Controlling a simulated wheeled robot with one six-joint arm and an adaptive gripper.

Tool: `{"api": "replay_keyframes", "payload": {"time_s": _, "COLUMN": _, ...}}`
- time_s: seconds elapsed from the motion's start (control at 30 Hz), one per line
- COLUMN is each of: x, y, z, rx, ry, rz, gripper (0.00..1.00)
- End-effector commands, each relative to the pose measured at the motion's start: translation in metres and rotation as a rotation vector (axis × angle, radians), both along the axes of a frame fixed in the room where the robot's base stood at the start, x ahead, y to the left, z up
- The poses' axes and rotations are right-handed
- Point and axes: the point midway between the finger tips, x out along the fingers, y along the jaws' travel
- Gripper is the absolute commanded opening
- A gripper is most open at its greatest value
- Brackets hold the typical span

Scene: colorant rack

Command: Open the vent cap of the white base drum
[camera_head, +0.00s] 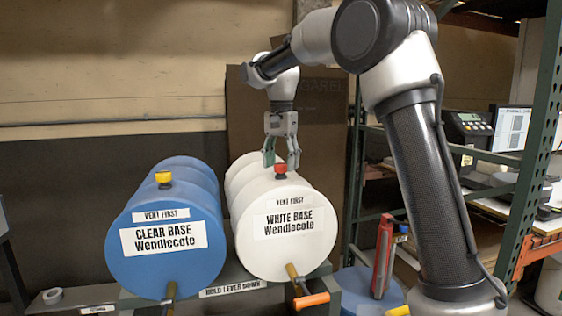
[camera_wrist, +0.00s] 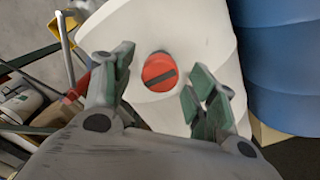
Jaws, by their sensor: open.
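The white base drum (camera_head: 290,243) lies on its side on a rack, its labelled end facing the head camera. Its red vent cap (camera_head: 280,170) sits on top near that end. My gripper (camera_head: 281,163) points down at the top of the drum, its fingers around or just behind the cap in the head view. In the wrist view the red cap (camera_wrist: 159,72) with a dark slot shows ahead of and between the open fingers (camera_wrist: 158,85), apart from both. The white drum (camera_wrist: 195,35) fills the middle of that view.
A blue clear base drum (camera_head: 165,250) with a yellow cap (camera_head: 163,178) lies close on the left. An orange-handled lever (camera_head: 311,300) sticks out below the white drum. A green shelving frame (camera_head: 535,140) with a scale (camera_head: 468,128) stands at the right.

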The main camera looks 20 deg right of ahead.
Motion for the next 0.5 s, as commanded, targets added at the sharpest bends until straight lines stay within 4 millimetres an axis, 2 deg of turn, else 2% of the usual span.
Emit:
{"api": "replay_keyframes", "payload": {"time_s": 0.17, "x": 0.0001, "y": 0.0000, "z": -0.0001, "rx": 0.000, "ry": 0.000, "rz": 0.000, "gripper": 0.58}}
{"api": "replay_keyframes", "payload": {"time_s": 0.27, "x": 0.0001, "y": 0.0000, "z": -0.0001, "rx": 0.000, "ry": 0.000, "rz": 0.000, "gripper": 0.43}}
{"api": "replay_keyframes", "payload": {"time_s": 0.43, "x": 0.0002, "y": 0.0001, "z": 0.0000, "rx": 0.000, "ry": 0.000, "rz": 0.000, "gripper": 0.12}}
{"api": "replay_keyframes", "payload": {"time_s": 0.5, "x": 0.0002, "y": 0.0001, "z": 0.0000, "rx": 0.000, "ry": 0.000, "rz": 0.000, "gripper": 0.11}}
